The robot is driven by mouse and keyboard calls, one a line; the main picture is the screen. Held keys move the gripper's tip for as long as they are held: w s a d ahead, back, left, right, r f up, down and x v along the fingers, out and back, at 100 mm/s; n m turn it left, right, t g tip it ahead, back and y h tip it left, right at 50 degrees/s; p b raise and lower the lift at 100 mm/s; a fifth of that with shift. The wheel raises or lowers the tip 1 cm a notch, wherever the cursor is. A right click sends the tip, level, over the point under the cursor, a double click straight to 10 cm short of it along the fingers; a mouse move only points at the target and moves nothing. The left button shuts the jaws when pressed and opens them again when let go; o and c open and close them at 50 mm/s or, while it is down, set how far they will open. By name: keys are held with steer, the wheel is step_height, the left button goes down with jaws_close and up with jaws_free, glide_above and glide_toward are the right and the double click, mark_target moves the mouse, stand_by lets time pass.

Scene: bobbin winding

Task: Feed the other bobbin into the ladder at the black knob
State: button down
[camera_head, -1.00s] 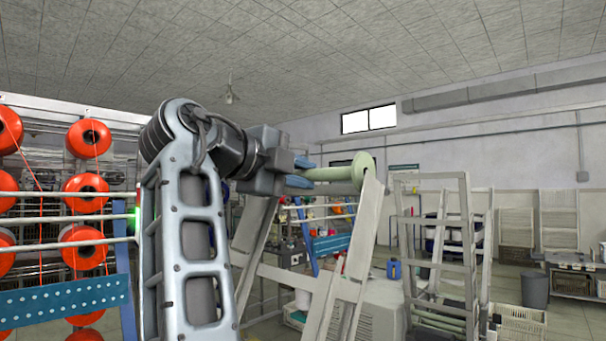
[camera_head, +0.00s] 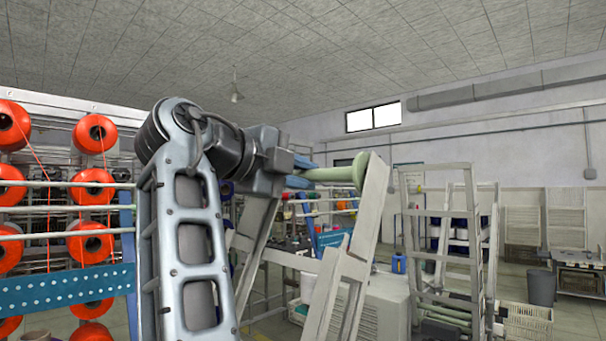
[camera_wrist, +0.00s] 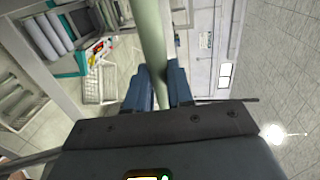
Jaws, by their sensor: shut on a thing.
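My gripper (camera_head: 300,175) is shut on a pale green bobbin (camera_head: 335,174) and holds it up, roughly level. The bobbin's flanged end points right, close to the top of a pale leaning ladder post (camera_head: 372,205). I cannot tell whether it touches the post. In the wrist view the bobbin (camera_wrist: 153,42) runs up from between the blue fingers of my gripper (camera_wrist: 160,85). A second pale ladder frame (camera_head: 437,240) stands farther right, with pale green pieces low on it. I cannot make out the black knob in these frames.
A rack of orange yarn spools (camera_head: 94,135) with a blue perforated rail (camera_head: 65,288) stands at the left. A white crate (camera_head: 528,322) and a grey bin (camera_head: 541,287) stand on the floor at the right. A cluttered table is behind the ladder.

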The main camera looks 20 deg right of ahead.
steer(key=shift+s+a+f+b, duration=0.1)
steer(key=shift+a+f+b, duration=0.15)
steer(key=shift+f+b, duration=0.3)
steer(key=shift+s+a+f+b, duration=0.15)
steer(key=shift+a+f+b, duration=0.1)
steer(key=shift+f+b, duration=0.25)
steer(key=shift+s+a+f+b, duration=0.1)
steer(key=shift+a+f+b, duration=0.2)
steer(key=shift+f, duration=0.4)
steer(key=shift+s+a+f+b, duration=0.15)
steer(key=shift+a+f+b, duration=0.2)
steer(key=shift+f+b, duration=0.55)
steer(key=shift+s+a+f+b, duration=0.15)
steer(key=shift+a+f+b, duration=0.25)
steer(key=shift+f+b, duration=0.45)
steer(key=shift+s+a+f+b, duration=0.15)
steer(key=shift+a+f+b, duration=0.2)
steer(key=shift+f+b, duration=0.5)
steer(key=shift+f, duration=0.2)
steer(key=f+b, duration=0.1)
steer(key=a+f+b, duration=0.1)
steer(key=f+b, duration=0.1)
steer(key=shift+s+a+f, duration=0.25)
steer(key=shift+s+f, duration=0.05)
steer(key=shift+f, duration=0.05)
steer(key=c, duration=0.6)
jaws_free()
